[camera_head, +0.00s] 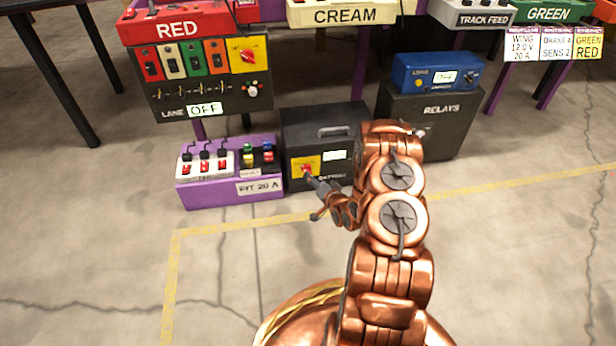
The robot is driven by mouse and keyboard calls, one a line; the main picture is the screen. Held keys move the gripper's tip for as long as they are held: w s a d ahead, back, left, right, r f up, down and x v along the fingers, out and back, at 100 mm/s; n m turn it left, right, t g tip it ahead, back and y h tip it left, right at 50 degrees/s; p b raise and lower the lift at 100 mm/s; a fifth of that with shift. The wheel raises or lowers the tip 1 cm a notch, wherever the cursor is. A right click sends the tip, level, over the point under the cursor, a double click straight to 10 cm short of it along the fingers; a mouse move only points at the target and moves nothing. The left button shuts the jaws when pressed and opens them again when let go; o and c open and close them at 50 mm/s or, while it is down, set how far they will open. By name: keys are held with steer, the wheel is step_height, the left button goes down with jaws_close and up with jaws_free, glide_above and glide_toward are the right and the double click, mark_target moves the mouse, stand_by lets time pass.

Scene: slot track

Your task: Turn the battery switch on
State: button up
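The battery box (325,122) is a black case with a handle on top, standing on the floor. On its front are a yellow plate with a red switch (305,168) and a small pale label whose text is too small to read. My gripper (312,182) is at the front of the box, with its tip at or very close to the switch. I cannot tell if it touches. My copper arm hides the right part of the box and part of its name. The finger opening is too small to make out.
A black RELAYS box (450,130) with a blue unit (436,72) on top stands right. The RED panel (200,60) hangs above left. Open floor lies in front.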

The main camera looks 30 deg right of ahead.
mark_target(306, 170)
steer(key=b+x, duration=0.2)
steer(key=x, duration=0.4)
steer(key=shift+w, duration=0.2)
steer(key=c, duration=1.2)
